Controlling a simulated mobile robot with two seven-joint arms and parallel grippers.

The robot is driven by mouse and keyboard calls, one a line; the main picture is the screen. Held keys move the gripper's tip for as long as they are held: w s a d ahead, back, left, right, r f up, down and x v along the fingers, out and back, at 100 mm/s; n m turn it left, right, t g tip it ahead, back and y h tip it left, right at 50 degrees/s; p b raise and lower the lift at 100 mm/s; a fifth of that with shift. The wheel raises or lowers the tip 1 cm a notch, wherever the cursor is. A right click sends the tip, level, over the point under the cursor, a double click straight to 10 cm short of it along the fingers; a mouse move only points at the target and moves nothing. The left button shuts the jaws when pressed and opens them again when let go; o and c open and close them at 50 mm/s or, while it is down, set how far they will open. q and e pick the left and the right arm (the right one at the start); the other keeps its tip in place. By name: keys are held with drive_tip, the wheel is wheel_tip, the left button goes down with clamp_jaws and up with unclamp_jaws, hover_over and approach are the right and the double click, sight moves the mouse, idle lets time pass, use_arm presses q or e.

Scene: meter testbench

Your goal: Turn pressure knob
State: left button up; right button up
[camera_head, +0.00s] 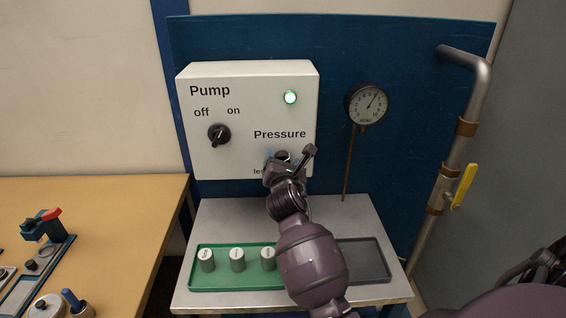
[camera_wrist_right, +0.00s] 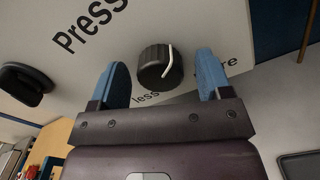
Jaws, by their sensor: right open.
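The pressure knob (camera_wrist_right: 156,67) is black and ribbed with a white pointer line, on the white pump box (camera_head: 248,75) under the word Pressure. In the head view my right gripper (camera_head: 284,157) is in front of the knob and hides most of it. In the right wrist view the blue fingers of my right gripper (camera_wrist_right: 167,83) are open, one on each side of the knob, with a visible gap on both sides. I cannot tell whether the fingertips reach the knob's depth. My left gripper is not in view.
A green tray (camera_head: 194,272) with several grey cylinders and a dark tray (camera_head: 364,262) lie below. A pipe with a yellow handle (camera_head: 464,186) stands right.

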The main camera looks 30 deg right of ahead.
drive_tip(key=v, duration=1)
drive_tip(key=shift+s+a, duration=0.25)
drive_tip(key=shift+s, duration=0.05)
drive_tip(key=s+a+f+m+g+y, duration=0.2)
drive_tip(key=s+f+m+y, duration=0.2)
drive_tip(key=s+f+m, duration=0.6)
drive_tip(key=s+a+f+m+g+y, duration=0.1)
drive_tip(key=s+a+f+m+y, duration=0.2)
drive_tip(key=s+f+m, duration=0.7)
drive_tip(key=shift+s+f+m+g+y, duration=0.15)
drive_tip(key=shift+f+m+g+y, duration=0.55)
drive_tip(key=shift+f+m, duration=1.95)
drive_tip(key=shift+f+n+t+y, duration=0.3)
drive_tip(key=shift+f+n, duration=0.35)
